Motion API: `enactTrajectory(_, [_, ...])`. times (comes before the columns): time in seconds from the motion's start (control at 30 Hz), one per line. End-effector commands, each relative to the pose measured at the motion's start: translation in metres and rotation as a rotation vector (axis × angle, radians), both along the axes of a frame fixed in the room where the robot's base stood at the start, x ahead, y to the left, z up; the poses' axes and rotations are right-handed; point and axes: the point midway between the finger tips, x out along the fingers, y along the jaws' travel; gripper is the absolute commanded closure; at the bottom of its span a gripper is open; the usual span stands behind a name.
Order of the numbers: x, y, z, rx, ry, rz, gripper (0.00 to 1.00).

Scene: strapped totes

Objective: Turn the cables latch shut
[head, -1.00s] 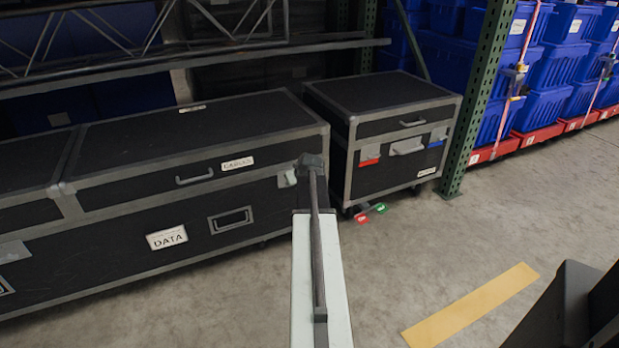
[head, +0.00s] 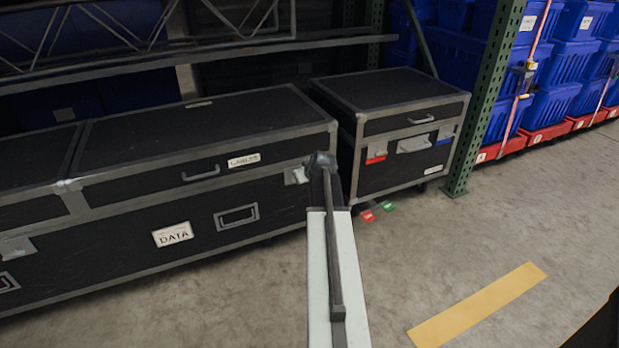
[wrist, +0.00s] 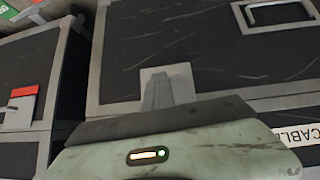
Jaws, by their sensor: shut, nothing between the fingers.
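The cables latch is a pale grey plate (head: 294,176) on the front right of the black CABLES case (head: 210,135). In the wrist view the same plate (wrist: 182,84) is near the centre, with a narrow grey tapered piece in front of it. My gripper (head: 321,162) is shut and empty, beside the latch's right edge in the head view. Whether it touches the latch I cannot tell. The gripper's body partly hides the latch, so how far the latch is turned is unclear. The CABLES label (head: 244,160) is left of the latch.
A smaller black case (head: 400,165) with red and blue latch tags stands to the right. Red and green tags (head: 368,216) show near its foot. A green rack post (head: 485,105) and blue totes (head: 550,105) stand beyond. The floor in front is clear.

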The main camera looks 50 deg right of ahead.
Motion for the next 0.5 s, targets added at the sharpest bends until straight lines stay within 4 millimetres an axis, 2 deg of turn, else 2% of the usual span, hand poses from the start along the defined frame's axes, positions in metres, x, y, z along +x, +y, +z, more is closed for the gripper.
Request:
enactTrajectory(0.27, [0.002,0.003,0.004,0.001,0.000,0.001,1.00])
enactTrajectory(0.37, [0.002,0.004,0.014,0.001,0.000,0.002,1.00])
enactTrajectory(0.5, [0.002,0.006,0.038,0.001,0.000,0.005,1.00])
